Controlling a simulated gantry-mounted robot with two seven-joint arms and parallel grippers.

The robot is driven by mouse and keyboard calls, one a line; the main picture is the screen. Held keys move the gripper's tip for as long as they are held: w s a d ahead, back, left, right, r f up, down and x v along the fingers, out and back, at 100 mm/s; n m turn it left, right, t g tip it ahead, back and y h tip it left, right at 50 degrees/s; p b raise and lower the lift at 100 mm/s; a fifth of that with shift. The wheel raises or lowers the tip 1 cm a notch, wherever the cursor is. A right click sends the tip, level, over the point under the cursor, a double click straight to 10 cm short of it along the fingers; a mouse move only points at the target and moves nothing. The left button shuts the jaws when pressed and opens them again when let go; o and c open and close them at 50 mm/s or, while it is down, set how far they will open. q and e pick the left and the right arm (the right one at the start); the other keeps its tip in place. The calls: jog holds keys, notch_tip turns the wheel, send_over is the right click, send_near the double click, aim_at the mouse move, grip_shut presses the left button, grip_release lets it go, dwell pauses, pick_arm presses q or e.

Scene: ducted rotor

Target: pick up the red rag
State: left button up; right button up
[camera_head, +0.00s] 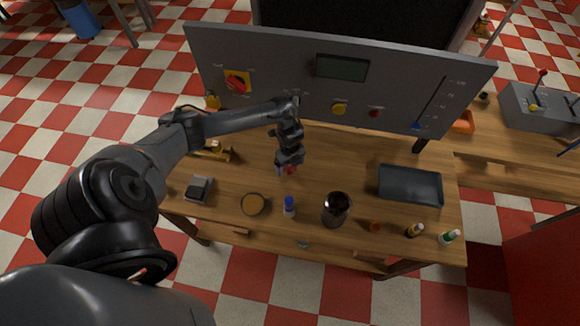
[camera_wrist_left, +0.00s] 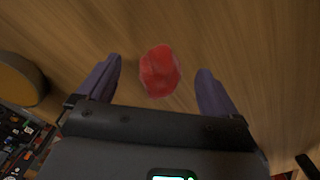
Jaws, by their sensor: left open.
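The red rag (camera_wrist_left: 160,71) is a small crumpled bundle on the wooden table (camera_head: 335,170). In the left wrist view it lies between and slightly beyond the two fingers of my left gripper (camera_wrist_left: 158,85), with a gap to each finger. My left gripper is open and empty. In the head view my left gripper (camera_head: 287,168) points down over the middle of the table, and only a bit of red shows at its fingertips. My right gripper is in neither view.
A grey control panel (camera_head: 290,75) stands along the table's back. In front are a round brown-topped item (camera_head: 252,204), a blue-capped bottle (camera_head: 289,207), a dark jar (camera_head: 336,209) and small bottles (camera_head: 414,231). A dark tray (camera_head: 410,202) sits right; a small dark box (camera_head: 199,189) sits left.

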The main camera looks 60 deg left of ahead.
pick_arm(q)
jog(key=shift+c, duration=0.3)
jog(key=c, duration=1.1)
jog(key=shift+o, duration=0.2)
jog(key=shift+r, duration=0.15)
jog(key=shift+r, duration=0.45)
jog(key=r, duration=0.3)
jog(key=shift+w+d+r, duration=0.15)
jog(key=shift+d+r, duration=0.1)
jog(key=shift+d, duration=0.1)
jog(key=w+d+r+p, duration=0.2)
jog(key=d+r+p, duration=0.2)
jog(key=d, duration=0.6)
jog(key=shift+w+d+r, duration=0.15)
jog(key=shift+d+r, duration=0.2)
jog(key=shift+r, duration=0.85)
